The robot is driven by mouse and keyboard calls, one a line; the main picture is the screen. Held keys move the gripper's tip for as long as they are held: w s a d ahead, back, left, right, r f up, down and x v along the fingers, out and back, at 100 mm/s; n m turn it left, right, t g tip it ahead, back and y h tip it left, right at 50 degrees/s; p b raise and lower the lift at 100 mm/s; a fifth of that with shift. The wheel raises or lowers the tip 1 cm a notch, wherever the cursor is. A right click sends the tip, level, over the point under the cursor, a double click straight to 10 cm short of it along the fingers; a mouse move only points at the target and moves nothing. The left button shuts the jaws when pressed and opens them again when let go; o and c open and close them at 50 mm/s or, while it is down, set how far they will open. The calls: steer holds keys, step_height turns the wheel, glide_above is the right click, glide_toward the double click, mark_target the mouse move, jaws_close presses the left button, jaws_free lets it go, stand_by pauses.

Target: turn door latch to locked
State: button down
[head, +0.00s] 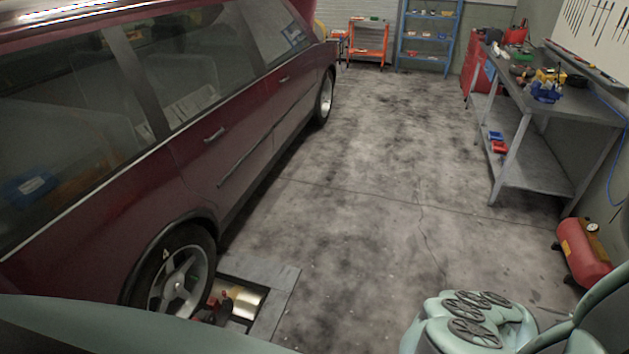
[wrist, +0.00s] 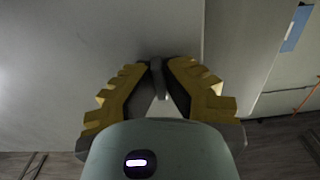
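In the wrist view, a small dark grey lever (wrist: 158,80), which looks like the door latch, stands out from a plain grey panel (wrist: 100,50). My gripper (wrist: 160,68) has yellow, stepped fingers with dark tips. The tips are close together, one on each side of the lever, and the lever fills the gap between them. The lever's far end and mount are hard to make out, and I cannot tell from it whether it is locked. The head view shows neither the latch nor my gripper.
A dark red car (head: 235,155) fills the left of the head view, its front wheel by a floor roller (head: 245,298). A workbench (head: 535,100) and red air tank (head: 583,253) stand at right. The concrete floor (head: 350,170) between is clear.

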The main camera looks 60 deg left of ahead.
steer(key=shift+a+f, duration=0.1)
steer(key=shift+f, duration=0.1)
stand_by(0.3)
steer(key=c, duration=1.1)
jaws_free()
steer(key=shift+r, duration=0.2)
steer(key=v, duration=1.1)
steer(key=shift+s+a, duration=0.25)
steer(key=shift+s, duration=0.05)
